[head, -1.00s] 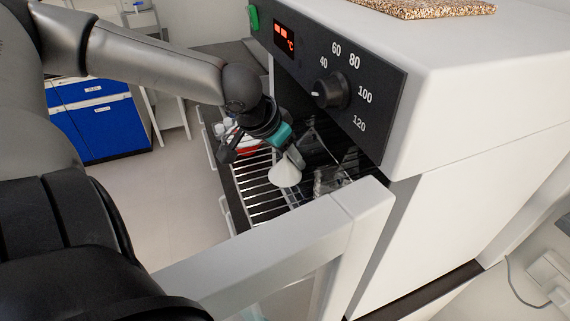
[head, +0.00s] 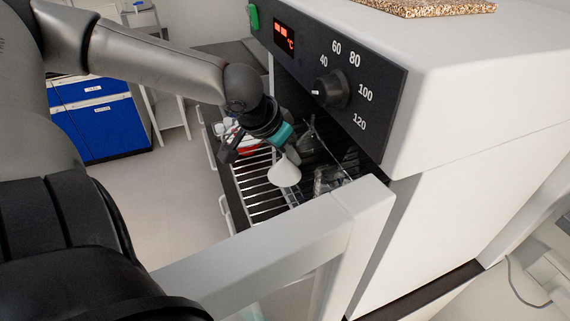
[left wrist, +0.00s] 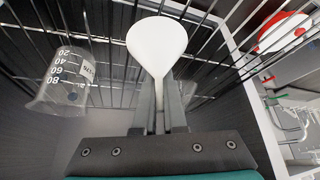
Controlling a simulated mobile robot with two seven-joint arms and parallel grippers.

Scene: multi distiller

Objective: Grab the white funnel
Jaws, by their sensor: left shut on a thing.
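The white funnel (head: 284,173) is over the wire rack inside the open oven in the head view. It also shows in the left wrist view (left wrist: 157,43), with its cone away from the wrist and its stem between the fingers. My left gripper (left wrist: 160,105) is shut on the stem. In the head view the left gripper (head: 284,150) reaches into the oven opening from the left, and its fingertips are partly hidden. I cannot tell whether the funnel touches the rack. My right gripper is not in view.
A clear graduated beaker (left wrist: 62,82) stands on the wire rack (head: 262,195) beside the funnel. A red and white item (left wrist: 282,32) lies to the right in the wrist view. The oven's control panel (head: 340,85) overhangs the opening, and its open door (head: 270,250) stands in front.

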